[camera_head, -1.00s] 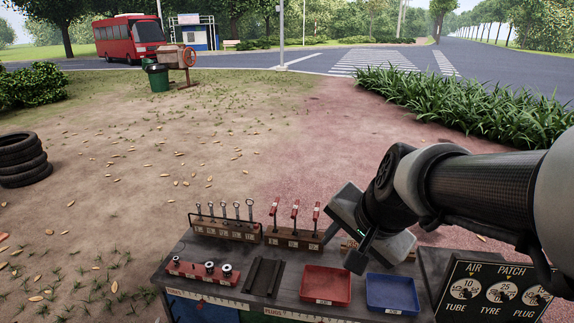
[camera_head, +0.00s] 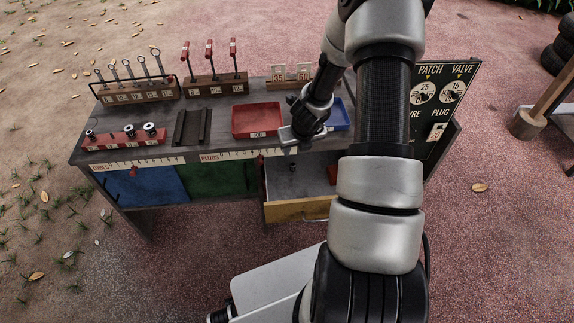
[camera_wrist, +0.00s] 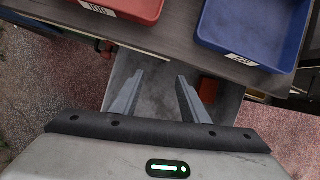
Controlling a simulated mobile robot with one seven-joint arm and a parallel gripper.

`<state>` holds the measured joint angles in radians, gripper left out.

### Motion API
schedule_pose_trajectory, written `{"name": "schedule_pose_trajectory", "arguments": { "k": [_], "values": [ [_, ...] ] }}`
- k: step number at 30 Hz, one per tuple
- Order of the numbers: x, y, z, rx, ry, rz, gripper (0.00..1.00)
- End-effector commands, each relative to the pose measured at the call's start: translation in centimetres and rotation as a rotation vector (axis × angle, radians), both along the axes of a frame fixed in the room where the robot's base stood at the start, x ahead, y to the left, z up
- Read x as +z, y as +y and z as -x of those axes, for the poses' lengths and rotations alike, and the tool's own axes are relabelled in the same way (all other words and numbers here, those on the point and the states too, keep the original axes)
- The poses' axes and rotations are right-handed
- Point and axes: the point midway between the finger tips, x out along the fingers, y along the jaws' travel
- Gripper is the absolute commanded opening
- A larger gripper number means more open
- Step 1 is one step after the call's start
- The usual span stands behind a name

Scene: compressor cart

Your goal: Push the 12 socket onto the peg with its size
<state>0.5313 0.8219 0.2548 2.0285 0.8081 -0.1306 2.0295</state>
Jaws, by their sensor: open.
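A red peg rail (camera_head: 124,139) lies on the left front of the cart top, with several round metal sockets or pegs on it. Their sizes are too small to read, so I cannot tell which peg is for 12. An open drawer (camera_head: 300,208) sticks out below the cart top. A small dark thing (camera_head: 293,168) lies in it; I cannot tell whether it is the 12 socket. My gripper (camera_head: 289,137) is at the cart's front edge, by the red tray. In the wrist view its fingers (camera_wrist: 161,78) are apart and empty over the drawer.
A red tray (camera_head: 257,120) and a blue tray (camera_head: 338,115) stand on the cart top (camera_head: 217,131). A black grooved holder (camera_head: 192,127) lies beside the rail. Wrench and red-handled tool racks stand behind. A red block (camera_wrist: 208,90) is in the drawer.

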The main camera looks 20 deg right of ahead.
Motion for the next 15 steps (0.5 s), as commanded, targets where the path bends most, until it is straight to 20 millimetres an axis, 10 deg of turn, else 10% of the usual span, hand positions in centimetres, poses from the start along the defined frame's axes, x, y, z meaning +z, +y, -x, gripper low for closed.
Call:
{"name": "schedule_pose_trajectory", "arguments": {
  "k": [15],
  "values": [
    [-9.5, -1.0, -2.6, -0.078, 0.01, -0.023, 0.41]
  ]
}}
